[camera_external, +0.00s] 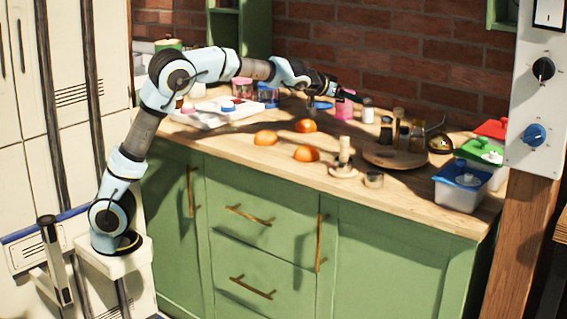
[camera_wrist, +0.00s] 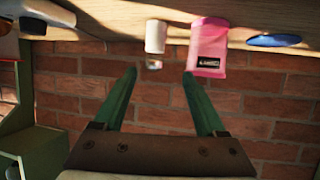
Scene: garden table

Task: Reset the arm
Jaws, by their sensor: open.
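My arm reaches from its base at the left out over the wooden counter (camera_external: 220,143) in the external view. My gripper (camera_external: 352,97) is at the far right end of the arm, above the back of the counter, near a pink container (camera_external: 344,107). In the wrist view my gripper (camera_wrist: 158,80) has two green fingers spread apart with nothing between them. Beyond the fingertips are the pink container (camera_wrist: 208,45) and a small white-capped jar (camera_wrist: 155,38), both apart from the fingers. The brick wall (camera_wrist: 60,90) fills the background.
Several oranges (camera_external: 306,153) lie mid-counter. A round wooden board (camera_external: 395,157) with jars stands right of them. Lidded tubs (camera_external: 460,190) line the right end. A white tray (camera_external: 215,118) sits under the arm. A blue item (camera_wrist: 274,40) lies right of the pink container. The front-left counter is clear.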

